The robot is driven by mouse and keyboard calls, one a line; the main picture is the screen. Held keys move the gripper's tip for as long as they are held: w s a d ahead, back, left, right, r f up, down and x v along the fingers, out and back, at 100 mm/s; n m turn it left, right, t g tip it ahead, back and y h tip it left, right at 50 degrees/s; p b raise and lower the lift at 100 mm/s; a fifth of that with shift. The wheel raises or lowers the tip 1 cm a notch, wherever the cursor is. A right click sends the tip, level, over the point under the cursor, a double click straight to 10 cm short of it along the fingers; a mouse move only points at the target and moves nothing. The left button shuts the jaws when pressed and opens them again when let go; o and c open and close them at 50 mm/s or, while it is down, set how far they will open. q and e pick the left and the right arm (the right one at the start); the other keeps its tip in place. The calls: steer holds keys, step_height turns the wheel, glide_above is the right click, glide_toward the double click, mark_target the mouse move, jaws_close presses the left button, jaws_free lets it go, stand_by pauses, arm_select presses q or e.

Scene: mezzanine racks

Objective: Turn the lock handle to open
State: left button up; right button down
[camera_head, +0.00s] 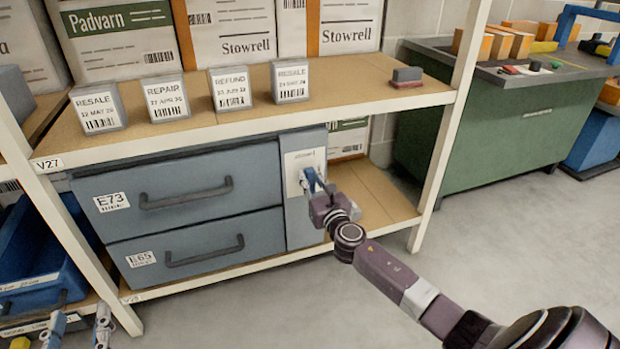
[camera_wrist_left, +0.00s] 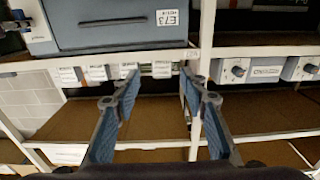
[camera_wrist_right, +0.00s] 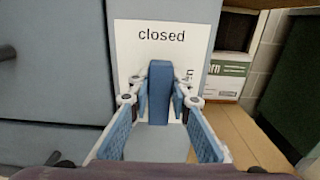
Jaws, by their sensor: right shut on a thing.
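The lock handle (camera_wrist_right: 155,85) is a blue bar standing upright in the right wrist view, in front of a white plate (camera_wrist_right: 125,45) marked "closed". A second word at the plate's right is mostly hidden by the fingers. My right gripper (camera_wrist_right: 160,98) is shut on the handle, one finger on each side. In the head view my right gripper (camera_head: 315,185) is at the white plate (camera_head: 293,165) on the grey cabinet's narrow right panel. My left gripper (camera_head: 78,328) is low at the left edge; its fingers are apart and empty in the left wrist view (camera_wrist_left: 158,72).
Two grey-blue drawers, E73 (camera_head: 170,190) and E65 (camera_head: 200,245), are left of the lock panel. Several label blocks and a stamp (camera_head: 406,76) stand on the shelf above. A blue bin (camera_head: 35,265) is near my left gripper. Open floor lies right of the rack.

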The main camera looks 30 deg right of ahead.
steer(key=shift+m, duration=0.3)
steer(key=shift+d+m, duration=0.1)
steer(key=shift+m, duration=0.6)
steer(key=m, duration=0.5)
steer(key=shift+s+d+f, duration=0.1)
steer(key=shift+d+f, duration=0.1)
steer(key=shift+d, duration=0.05)
steer(key=m, duration=0.3)
steer(key=shift+d+f+m, duration=0.1)
steer(key=shift+m, duration=1.3)
steer(key=shift+d+f+m, duration=0.1)
steer(key=shift+f+m, duration=0.05)
steer(key=shift+m, duration=0.65)
arm_select(q)
steer(key=shift+s+a+f+g+y, duration=0.15)
steer(key=shift+f+g, duration=0.2)
steer(key=shift+f, duration=0.4)
steer(key=shift+a+f+g+y, duration=0.15)
steer(key=shift+f+g, duration=0.2)
steer(key=shift+f, duration=0.35)
arm_select(e)
steer(key=shift+f+m, duration=0.25)
steer(key=shift+m, duration=1.55)
steer(key=shift+s, duration=0.1)
